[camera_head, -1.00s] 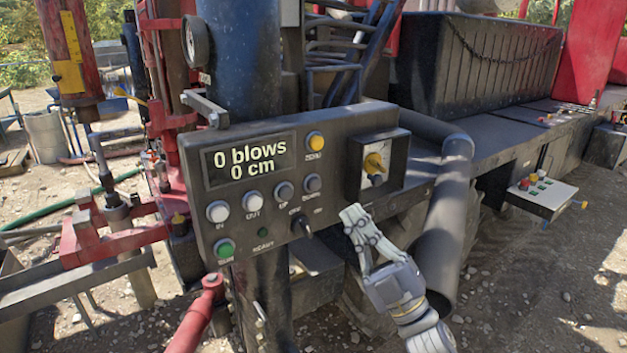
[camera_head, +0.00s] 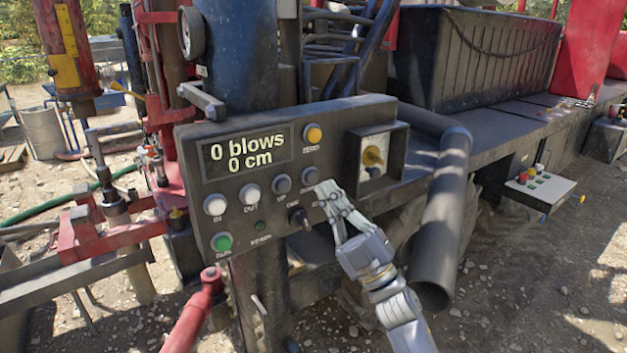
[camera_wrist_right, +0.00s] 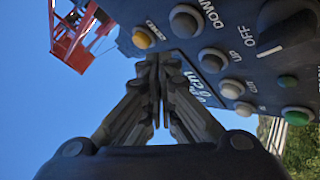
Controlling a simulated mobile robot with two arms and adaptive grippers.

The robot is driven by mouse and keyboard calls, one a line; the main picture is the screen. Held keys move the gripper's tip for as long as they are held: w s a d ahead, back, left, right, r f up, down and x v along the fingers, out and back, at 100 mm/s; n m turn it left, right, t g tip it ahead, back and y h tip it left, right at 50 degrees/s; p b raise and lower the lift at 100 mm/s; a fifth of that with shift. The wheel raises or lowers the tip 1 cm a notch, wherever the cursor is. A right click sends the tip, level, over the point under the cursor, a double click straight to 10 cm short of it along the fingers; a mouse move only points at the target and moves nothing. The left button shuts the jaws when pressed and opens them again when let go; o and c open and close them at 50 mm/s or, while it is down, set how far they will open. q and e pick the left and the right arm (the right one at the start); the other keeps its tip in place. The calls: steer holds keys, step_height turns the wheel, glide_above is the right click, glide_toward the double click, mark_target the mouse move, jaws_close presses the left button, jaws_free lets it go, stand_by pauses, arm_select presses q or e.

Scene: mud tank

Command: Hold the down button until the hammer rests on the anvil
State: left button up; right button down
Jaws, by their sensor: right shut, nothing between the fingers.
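The dark control panel (camera_head: 345,215) stands in mid-view, its display (camera_head: 247,157) reading "0 blows 0 cm". The grey down button (camera_head: 310,176) is at the right end of its button row; in the wrist view the down button (camera_wrist_right: 187,20) lies beyond the fingertips. My right gripper (camera_head: 326,188) is shut and empty, its tips close to the right of and below that button. In the wrist view its fingers (camera_wrist_right: 158,62) point at the panel; I see no contact with the button. I cannot clearly identify the hammer or anvil. My left gripper is out of view.
Near the down button are the grey up button (camera_head: 282,184), yellow button (camera_head: 313,134) and rotary switch (camera_head: 299,217). A knob (camera_head: 373,156) sits in a recess at right. A thick dark pipe (camera_head: 440,220) stands beside my right arm. A red lever (camera_head: 200,308) rises below the panel.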

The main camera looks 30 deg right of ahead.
steer(key=shift+w+a, duration=0.1)
steer(key=shift+w, duration=0.95)
steer(key=shift+w, duration=0.15)
stand_by(0.6)
steer(key=shift+w, duration=0.25)
steer(key=shift+w+b, duration=0.45)
steer(key=shift+w, duration=0.1)
stand_by(2.1)
steer(key=shift+s, duration=0.15)
stand_by(1.7)
steer(key=shift+s, duration=0.85)
steer(key=shift+s+d+p, duration=0.2)
steer(key=shift+s+p, duration=0.2)
steer(key=shift+s, duration=2.05)
